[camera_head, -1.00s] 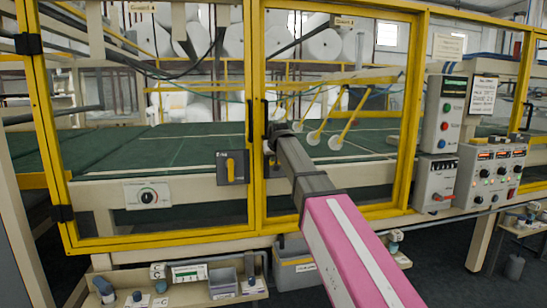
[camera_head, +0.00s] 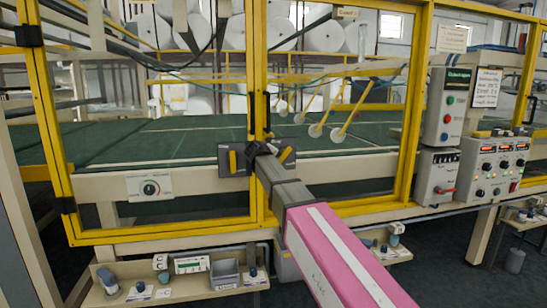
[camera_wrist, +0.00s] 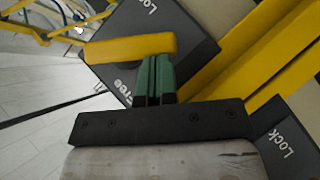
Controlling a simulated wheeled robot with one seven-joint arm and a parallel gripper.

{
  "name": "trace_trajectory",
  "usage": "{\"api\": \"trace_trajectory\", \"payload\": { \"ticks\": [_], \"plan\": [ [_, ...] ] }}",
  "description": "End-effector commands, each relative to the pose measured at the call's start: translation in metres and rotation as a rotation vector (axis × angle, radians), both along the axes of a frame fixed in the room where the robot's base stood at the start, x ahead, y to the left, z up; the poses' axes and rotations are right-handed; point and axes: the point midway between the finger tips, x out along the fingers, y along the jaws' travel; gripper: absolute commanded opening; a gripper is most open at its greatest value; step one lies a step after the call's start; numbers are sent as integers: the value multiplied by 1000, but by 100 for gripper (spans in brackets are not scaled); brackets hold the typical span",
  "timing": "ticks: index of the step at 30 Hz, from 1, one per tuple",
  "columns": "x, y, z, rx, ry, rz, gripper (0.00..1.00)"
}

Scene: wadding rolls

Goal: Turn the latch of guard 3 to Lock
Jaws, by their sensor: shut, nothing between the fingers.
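Two dark latch plates sit on either side of the yellow centre post. The left latch (camera_head: 233,161) has its yellow handle about upright, and the right latch (camera_head: 287,156) has its handle tilted; my arm partly covers it. My gripper (camera_head: 257,149) is at the post, between the handles. In the wrist view, my shut green fingertips (camera_wrist: 155,75) are at the edge of a yellow handle (camera_wrist: 130,47); contact cannot be told. Its plate (camera_wrist: 195,45) reads "Lock" and, partly hidden, "Free". Another plate (camera_wrist: 285,145) also reads "Lock". Which latch belongs to guard 3 is not readable.
The yellow frame post (camera_wrist: 240,60) runs close beside my fingers. A black door handle (camera_head: 267,112) stands just above my gripper. Control boxes (camera_head: 448,110) are to the right. A low shelf (camera_head: 180,295) is below.

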Motion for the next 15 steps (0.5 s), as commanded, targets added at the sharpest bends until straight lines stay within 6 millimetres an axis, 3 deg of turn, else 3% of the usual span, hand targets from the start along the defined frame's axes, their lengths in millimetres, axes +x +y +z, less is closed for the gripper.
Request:
{"api": "trace_trajectory", "payload": {
  "ticks": [15],
  "plan": [
    [4, -14, -26, -440, -126, 1, 0]
  ]
}}
